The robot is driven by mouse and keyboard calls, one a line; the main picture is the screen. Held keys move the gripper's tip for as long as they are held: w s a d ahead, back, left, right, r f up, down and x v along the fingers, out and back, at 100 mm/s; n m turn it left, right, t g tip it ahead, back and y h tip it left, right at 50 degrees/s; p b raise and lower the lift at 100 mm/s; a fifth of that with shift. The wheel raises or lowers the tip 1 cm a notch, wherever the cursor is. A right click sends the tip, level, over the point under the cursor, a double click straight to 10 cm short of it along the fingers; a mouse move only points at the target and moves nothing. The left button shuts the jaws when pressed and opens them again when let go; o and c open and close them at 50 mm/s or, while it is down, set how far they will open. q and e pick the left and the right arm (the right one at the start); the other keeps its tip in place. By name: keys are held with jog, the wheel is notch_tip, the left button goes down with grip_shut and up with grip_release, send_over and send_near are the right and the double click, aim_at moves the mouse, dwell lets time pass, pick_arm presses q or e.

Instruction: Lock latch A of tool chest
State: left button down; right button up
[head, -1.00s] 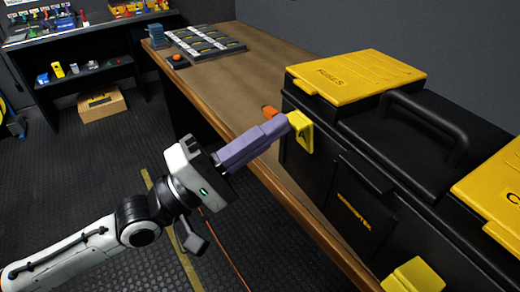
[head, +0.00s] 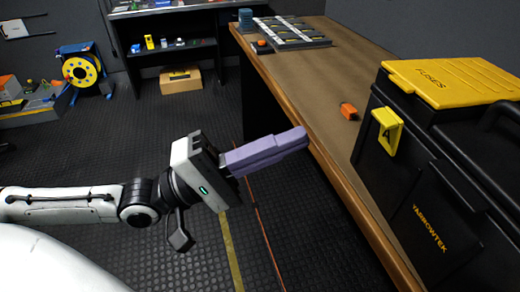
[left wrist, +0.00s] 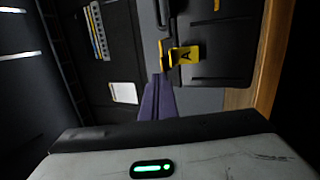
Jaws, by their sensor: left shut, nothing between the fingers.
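The black tool chest (head: 430,200) stands on the bench at the right, with a yellow lid marked FUSES (head: 450,82). Yellow latch A (head: 387,130) is on the chest's front near the left corner, below the lid edge. I cannot tell whether it is fully locked. It also shows in the left wrist view (left wrist: 184,54), just beyond my fingertips. My left gripper (head: 306,136), with purple fingers, is shut and empty. It is apart from the latch, to its left, near the bench's front edge. My right gripper is not in view.
The wooden bench (head: 310,75) has a small orange object (head: 348,111) left of the chest and a grey tray (head: 290,33) at its far end. A cardboard box (head: 180,79) sits under a back shelf. The floor left of the bench is mostly clear.

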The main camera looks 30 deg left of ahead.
pick_arm(q)
jog(key=shift+r+p+v, duration=0.2)
jog(key=shift+v, duration=0.65)
jog(key=shift+r+p+v, duration=0.15)
jog(key=shift+v, duration=0.7)
jog(key=shift+s+a, duration=0.1)
